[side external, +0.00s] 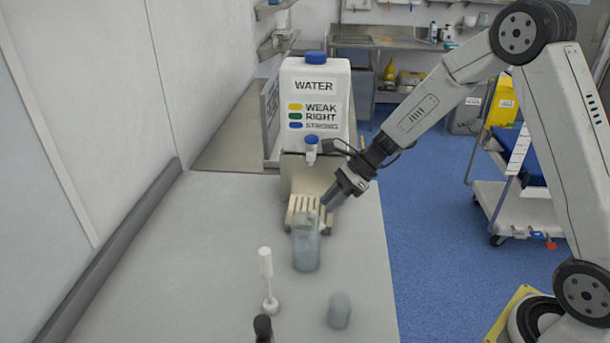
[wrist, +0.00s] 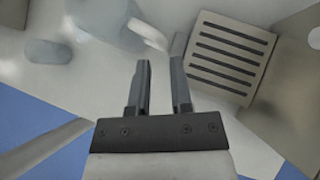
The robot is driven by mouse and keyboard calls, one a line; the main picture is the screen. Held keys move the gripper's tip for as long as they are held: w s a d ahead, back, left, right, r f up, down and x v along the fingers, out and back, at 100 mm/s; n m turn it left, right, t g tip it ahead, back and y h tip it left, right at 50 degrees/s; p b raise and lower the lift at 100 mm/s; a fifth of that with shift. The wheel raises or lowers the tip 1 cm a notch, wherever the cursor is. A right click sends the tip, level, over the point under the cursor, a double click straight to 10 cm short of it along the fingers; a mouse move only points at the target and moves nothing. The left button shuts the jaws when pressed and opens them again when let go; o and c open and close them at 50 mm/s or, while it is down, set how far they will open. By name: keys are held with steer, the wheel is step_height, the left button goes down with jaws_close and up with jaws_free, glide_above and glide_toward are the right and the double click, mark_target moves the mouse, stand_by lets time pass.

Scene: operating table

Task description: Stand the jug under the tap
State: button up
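The jug (side external: 306,250) is a translucent blue-grey vessel standing upright on the grey counter, in front of the slatted stand (side external: 305,203). The tap (side external: 311,148) is on the front of the white water container (side external: 315,80), above the stand. My gripper (side external: 328,204) is close to the upper right of the jug. The jug's body (wrist: 98,20) is partly cut off at the top there. I cannot tell whether a finger touches the handle.
A blue-grey cup (side external: 339,311) stands at the front right of the counter. The slatted stand also shows in the wrist view (wrist: 230,52). The counter's left side is clear.

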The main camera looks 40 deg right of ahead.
mark_target(308, 224)
steer(key=shift+x, duration=1.35)
steer(key=shift+f, duration=0.1)
steer(key=shift+x, duration=2.5)
steer(key=shift+w, duration=0.1)
steer(key=shift+c, duration=0.2)
jaws_close()
